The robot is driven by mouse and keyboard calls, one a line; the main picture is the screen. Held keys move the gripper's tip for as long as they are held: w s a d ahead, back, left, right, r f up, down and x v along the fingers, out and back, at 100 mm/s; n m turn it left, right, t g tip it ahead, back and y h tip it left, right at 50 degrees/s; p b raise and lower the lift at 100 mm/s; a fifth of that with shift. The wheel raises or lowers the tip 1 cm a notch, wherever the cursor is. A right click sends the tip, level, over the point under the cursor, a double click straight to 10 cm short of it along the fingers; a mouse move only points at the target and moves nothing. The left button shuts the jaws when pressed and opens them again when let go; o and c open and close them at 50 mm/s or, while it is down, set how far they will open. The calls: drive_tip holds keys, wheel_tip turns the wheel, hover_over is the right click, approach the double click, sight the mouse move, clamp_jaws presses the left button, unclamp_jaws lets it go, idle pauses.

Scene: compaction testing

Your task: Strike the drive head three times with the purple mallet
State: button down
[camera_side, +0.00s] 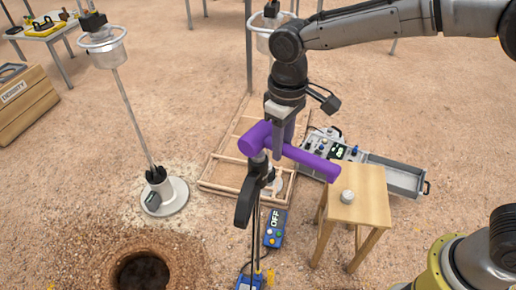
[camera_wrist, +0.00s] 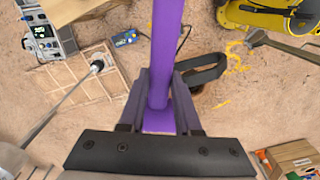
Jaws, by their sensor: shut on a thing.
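The purple mallet (camera_side: 310,160) is in my gripper (camera_side: 281,145), with its thick head at the left and its handle sloping down to the right. In the wrist view, the mallet (camera_wrist: 166,45) runs up from between the two fingers of my gripper (camera_wrist: 159,100). My gripper is shut on it. The apparent drive head (camera_side: 259,160) is a grey cap on an upright rod, just below the mallet head; I cannot tell whether they touch. A black handle (camera_side: 245,205) hangs beside the rod. In the wrist view, the mallet and fingers hide the cap.
A wooden stool (camera_side: 358,207) with a small metal weight (camera_side: 347,196) stands at right. A wooden grid frame (camera_side: 228,173) and a blue meter reading OFF (camera_side: 275,228) lie on the ground. A round hole (camera_side: 142,270) is front left, near a tall pole gauge (camera_side: 165,195).

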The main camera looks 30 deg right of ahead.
drive_tip(key=shift+r, duration=0.5)
drive_tip(key=shift+f, duration=0.1)
drive_tip(key=shift+f, duration=0.95)
wheel_tip(320, 180, up, 7)
drive_tip(key=shift+r, duration=0.1)
